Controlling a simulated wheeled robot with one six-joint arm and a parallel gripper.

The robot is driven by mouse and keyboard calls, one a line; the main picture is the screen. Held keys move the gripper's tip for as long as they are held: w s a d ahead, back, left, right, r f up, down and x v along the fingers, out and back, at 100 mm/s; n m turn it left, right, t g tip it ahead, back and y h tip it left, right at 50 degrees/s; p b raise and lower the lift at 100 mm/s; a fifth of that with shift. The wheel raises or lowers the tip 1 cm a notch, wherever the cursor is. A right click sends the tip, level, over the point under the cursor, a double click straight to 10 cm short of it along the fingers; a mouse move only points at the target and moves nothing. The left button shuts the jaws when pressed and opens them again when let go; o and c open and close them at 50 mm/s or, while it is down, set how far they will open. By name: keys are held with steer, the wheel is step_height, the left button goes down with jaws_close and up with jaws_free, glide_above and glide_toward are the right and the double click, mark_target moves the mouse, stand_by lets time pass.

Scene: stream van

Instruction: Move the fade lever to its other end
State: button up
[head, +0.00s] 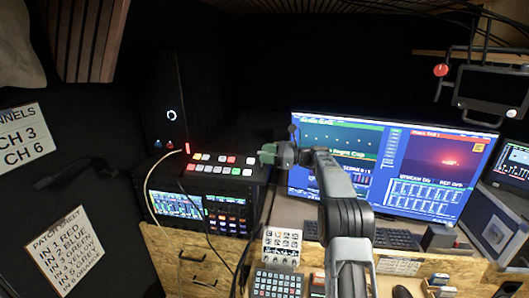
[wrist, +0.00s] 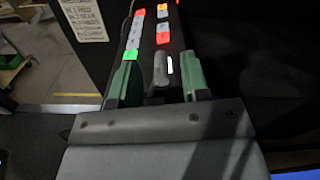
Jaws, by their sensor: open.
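The fade lever (wrist: 160,68) is a small grey handle on the dark switcher panel, beside a white lit strip (wrist: 170,65) in the wrist view. My gripper (wrist: 157,82) is open, with one green finger on each side of the lever and a visible gap on both sides. I cannot tell how deep the lever sits between the fingers. In the head view my gripper (head: 267,153) is at the right end of the switcher (head: 222,172), and I cannot make out the lever there.
Lit coloured buttons (head: 222,159) cover the switcher, which stands on a rack unit with small screens (head: 176,204). A large monitor (head: 400,165) is to the right of my gripper. A black speaker-like box (head: 165,105) stands behind left. Cables hang at the rack's front.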

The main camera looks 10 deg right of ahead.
steer(key=shift+w+a, duration=0.2)
steer(key=shift+a, duration=0.25)
steer(key=shift+c, duration=0.2)
jaws_close()
